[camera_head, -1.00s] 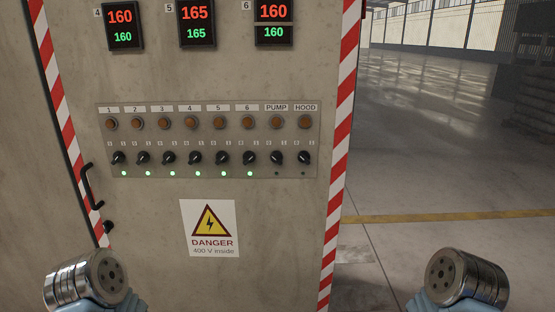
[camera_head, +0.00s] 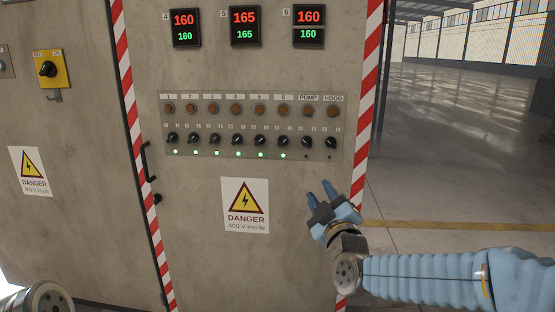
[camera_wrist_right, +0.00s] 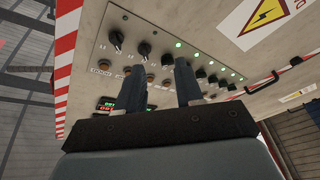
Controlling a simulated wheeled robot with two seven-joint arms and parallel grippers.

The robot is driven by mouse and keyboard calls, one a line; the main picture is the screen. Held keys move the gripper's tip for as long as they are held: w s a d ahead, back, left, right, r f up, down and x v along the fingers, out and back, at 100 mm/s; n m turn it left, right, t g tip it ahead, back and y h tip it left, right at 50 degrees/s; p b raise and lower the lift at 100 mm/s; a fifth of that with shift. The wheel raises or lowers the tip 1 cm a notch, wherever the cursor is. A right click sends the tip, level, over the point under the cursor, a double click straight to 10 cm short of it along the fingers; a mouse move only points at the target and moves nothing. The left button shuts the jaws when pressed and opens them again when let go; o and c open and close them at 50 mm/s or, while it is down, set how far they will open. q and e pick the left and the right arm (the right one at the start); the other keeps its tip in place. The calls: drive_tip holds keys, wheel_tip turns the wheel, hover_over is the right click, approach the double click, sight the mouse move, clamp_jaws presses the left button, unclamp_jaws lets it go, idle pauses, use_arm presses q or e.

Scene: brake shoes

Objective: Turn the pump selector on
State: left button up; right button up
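The pump selector (camera_head: 306,141) is a small black knob under the PUMP label, second from the right in the row. The lamp below it is dark. It also shows in the right wrist view (camera_wrist_right: 145,50), which sees the panel upside down. My right gripper (camera_head: 320,191) is in front of the cabinet, below the pump and hood selectors. Its two fingers (camera_wrist_right: 159,80) are apart with nothing held, and appear clear of the panel. My left gripper is not in view; only part of my left arm shows at the bottom left corner.
The hood selector (camera_head: 332,141) sits just right of the pump one, its lamp also dark. Several other selectors to the left have green lamps lit. A door handle (camera_head: 148,162) and a yellow switch box (camera_head: 50,69) are further left. Open floor (camera_head: 455,175) lies right of the cabinet.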

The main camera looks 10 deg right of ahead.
sight(306, 143)
drive_tip(key=shift+t, duration=0.6)
drive_tip(key=w+r, duration=0.2)
drive_tip(key=w, duration=0.2)
drive_tip(key=w+r+p, duration=0.1)
drive_tip(key=w+r, duration=0.2)
drive_tip(key=w, duration=0.1)
drive_tip(key=w+r, duration=0.2)
drive_tip(key=w, duration=0.2)
drive_tip(key=shift+a+r, duration=0.1)
drive_tip(key=shift+r, duration=0.05)
clamp_jaws()
